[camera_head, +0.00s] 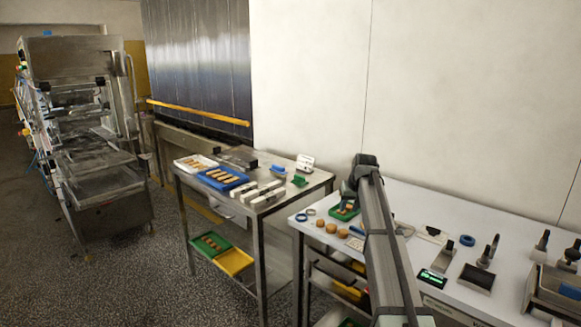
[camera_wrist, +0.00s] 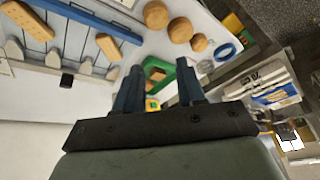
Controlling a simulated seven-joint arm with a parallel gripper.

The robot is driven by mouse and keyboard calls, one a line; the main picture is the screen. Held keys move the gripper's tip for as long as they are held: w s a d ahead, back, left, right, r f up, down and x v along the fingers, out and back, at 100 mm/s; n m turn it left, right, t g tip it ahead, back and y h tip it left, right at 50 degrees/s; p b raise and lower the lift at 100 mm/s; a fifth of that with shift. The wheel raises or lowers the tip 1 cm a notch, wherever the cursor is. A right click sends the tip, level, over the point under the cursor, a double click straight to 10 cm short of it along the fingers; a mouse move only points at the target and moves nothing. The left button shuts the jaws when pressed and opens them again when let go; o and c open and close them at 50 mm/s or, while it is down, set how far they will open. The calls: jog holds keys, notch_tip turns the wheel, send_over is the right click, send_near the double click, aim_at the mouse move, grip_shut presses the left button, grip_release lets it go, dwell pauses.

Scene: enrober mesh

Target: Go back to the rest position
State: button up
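My gripper (camera_head: 348,192) is at the end of my arm, above the left part of the white table (camera_head: 410,205) in the head view. In the wrist view its two dark blue fingers (camera_wrist: 158,80) stand well apart, with nothing visible held between them. A small green tray (camera_head: 345,215) lies on the table below the gripper. In the wrist view this green tray (camera_wrist: 153,68) shows between and beyond the fingers, partly hidden by them. Whether the fingers touch it I cannot tell.
Several round brown pieces (camera_head: 331,228) and a blue ring (camera_head: 301,217) lie near the gripper. A metal table (camera_head: 250,210) with a blue tray (camera_head: 205,181) stands left. A wall rises behind.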

jog(key=a+f, duration=0.3)
jog(key=a, duration=0.5)
jog(key=s+f+g, duration=0.2)
jog(key=s+f, duration=0.6)
jog(key=f, duration=0.5)
jog(key=s+f+g, duration=0.1)
jog(key=s+f, duration=0.7)
jog(key=f, duration=0.4)
jog(key=s+f+g, duration=0.2)
jog(key=s+f, duration=0.6)
jog(key=f, duration=0.5)
jog(key=s+f+g, duration=0.2)
jog(key=s+f, duration=0.4)
jog(key=s, duration=0.4)
jog(key=s+f+g, duration=0.1)
jog(key=s+f, duration=0.6)
jog(key=s, duration=0.3)
jog(key=s+f+g, duration=0.1)
jog(key=s+f, duration=0.1)
jog(key=s, duration=1)
jog(key=s+f+g+h, duration=0.1)
jog(key=s+f+g, duration=0.1)
jog(key=s, duration=1)
jog(key=shift+s+d+f, duration=0.15)
jog(key=shift+d+f, duration=0.15)
jog(key=shift+f, duration=0.05)
